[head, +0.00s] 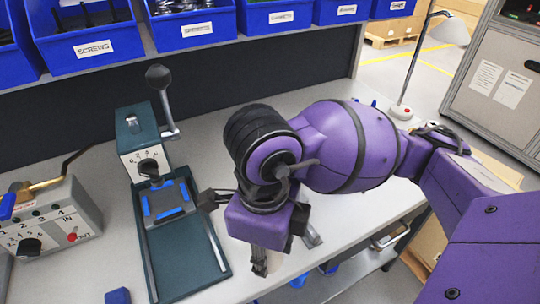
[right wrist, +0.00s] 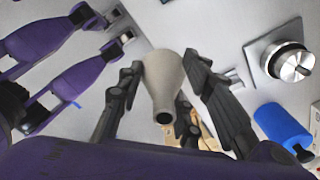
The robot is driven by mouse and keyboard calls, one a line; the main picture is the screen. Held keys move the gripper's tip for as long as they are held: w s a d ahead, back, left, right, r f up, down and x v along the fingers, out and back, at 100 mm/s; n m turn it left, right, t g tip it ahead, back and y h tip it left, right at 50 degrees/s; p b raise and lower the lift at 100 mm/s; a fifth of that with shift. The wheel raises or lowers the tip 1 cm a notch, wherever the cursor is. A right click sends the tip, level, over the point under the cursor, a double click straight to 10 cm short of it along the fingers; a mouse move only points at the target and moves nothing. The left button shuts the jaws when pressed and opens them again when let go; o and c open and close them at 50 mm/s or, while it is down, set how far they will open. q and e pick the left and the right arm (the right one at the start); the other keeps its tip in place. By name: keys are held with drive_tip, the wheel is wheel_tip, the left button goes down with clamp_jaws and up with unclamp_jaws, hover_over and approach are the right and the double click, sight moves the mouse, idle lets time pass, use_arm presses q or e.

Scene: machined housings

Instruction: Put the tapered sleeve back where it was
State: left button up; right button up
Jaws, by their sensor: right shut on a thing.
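The tapered sleeve (right wrist: 163,78) is a beige-grey hollow piece, wide at one end and narrowing to a dark round opening. In the right wrist view it sits between the dark fingers of my right gripper (right wrist: 165,85), which is shut on it. In the head view my right gripper (head: 262,262) points down near the bench's front edge, right of the green fixture; its purple body hides most of the sleeve. My left gripper does not show in the head view. I cannot tell whether the sleeve touches any surface.
A green lever fixture (head: 185,262) with blue pads stands left of the gripper. A grey switch box (head: 50,222) is at far left, a small blue block (head: 117,296) in front. Blue bins (head: 95,42) line the back.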

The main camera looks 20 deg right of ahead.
drive_tip(key=shift+w+f+b, duration=0.4)
drive_tip(key=shift+w+b, duration=0.25)
drive_tip(key=shift+b, duration=0.45)
drive_tip(key=shift+w, duration=0.7)
drive_tip(key=w+f, duration=0.4)
drive_tip(key=shift+w+d+f, duration=0.15)
drive_tip(key=shift+d+f, duration=0.05)
drive_tip(key=shift+f, duration=0.05)
drive_tip(key=shift+w+f, duration=0.55)
drive_tip(key=shift+f, duration=0.15)
drive_tip(key=shift+w+f, duration=0.2)
drive_tip(key=shift+f, duration=1.4)
